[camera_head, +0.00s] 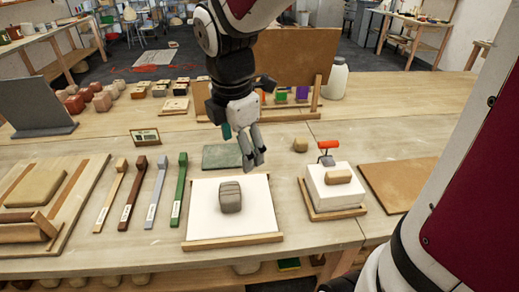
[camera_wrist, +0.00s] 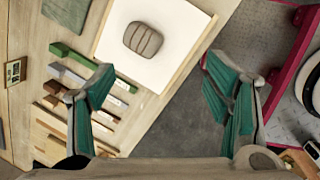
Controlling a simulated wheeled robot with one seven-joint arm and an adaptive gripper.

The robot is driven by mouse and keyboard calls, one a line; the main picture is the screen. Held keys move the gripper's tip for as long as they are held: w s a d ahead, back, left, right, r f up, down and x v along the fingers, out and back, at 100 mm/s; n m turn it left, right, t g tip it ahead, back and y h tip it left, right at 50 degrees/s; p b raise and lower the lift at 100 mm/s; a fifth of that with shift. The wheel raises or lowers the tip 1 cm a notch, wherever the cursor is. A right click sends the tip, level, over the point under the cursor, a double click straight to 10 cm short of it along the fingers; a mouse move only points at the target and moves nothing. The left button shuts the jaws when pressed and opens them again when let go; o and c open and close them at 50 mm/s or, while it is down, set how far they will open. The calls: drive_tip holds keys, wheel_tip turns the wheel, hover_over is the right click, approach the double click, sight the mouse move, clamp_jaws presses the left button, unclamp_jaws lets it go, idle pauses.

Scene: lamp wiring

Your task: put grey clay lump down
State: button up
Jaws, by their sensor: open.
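The grey clay lump (camera_head: 230,197) rests near the middle of a white board (camera_head: 255,220) with a wooden front edge. It also shows in the wrist view (camera_wrist: 143,38), on the white surface, with grooves across its top. My gripper (camera_head: 252,160) hangs above the back right part of the board, apart from the lump. In the wrist view my gripper (camera_wrist: 160,105) has its teal-padded fingers spread wide, with nothing between them.
Several coloured sticks (camera_head: 147,192) lie left of the board. A white block (camera_head: 335,188) on a wooden stand carries a tan lump and a red-handled tool. A brown panel (camera_head: 398,183) lies at the right. A dark green mat (camera_head: 222,156) lies behind the board.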

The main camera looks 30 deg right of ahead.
drive_tip(key=s+r+m+t+y, duration=0.1)
drive_tip(key=s+r+m+t, duration=0.2)
drive_tip(key=s+m, duration=1.1)
wheel_tip(320, 180, up, 3)
drive_tip(key=m, duration=0.5)
drive_tip(key=shift+a+r+t, duration=0.2)
drive_tip(key=shift+a+t, duration=0.05)
drive_tip(key=shift+t, duration=0.05)
